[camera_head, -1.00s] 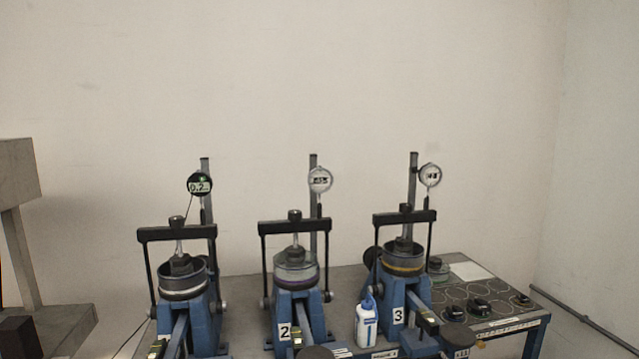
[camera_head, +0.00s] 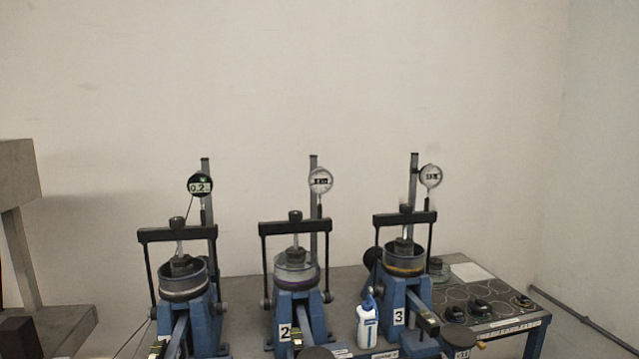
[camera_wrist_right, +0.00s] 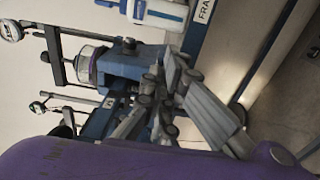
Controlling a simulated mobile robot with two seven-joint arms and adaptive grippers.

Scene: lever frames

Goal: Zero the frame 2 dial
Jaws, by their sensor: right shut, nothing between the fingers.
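The frame 2 dial (camera_head: 320,181) is a round, pale-faced gauge with a small dark display on the middle post, its figures too blurred to read. Frame 2 (camera_head: 285,333) is a blue stand marked 2, with a black crossbar over a round cell with a purplish band. In the right wrist view, the purple-banded cell (camera_wrist_right: 85,62) lies left of my right gripper (camera_wrist_right: 161,76), and a dial (camera_wrist_right: 12,30) on the same side, likely frame 2's, is cut by the edge. My right gripper is shut and empty, apart from the dial. My left gripper is not in view.
Frame 1's dark dial (camera_head: 200,185) stands left and frame 3's pale dial (camera_head: 430,176) right. A white and blue bottle (camera_head: 367,322) stands between frames 2 and 3. Several dark discs lie on the right tabletop (camera_head: 497,296). The wall area above the dials is clear.

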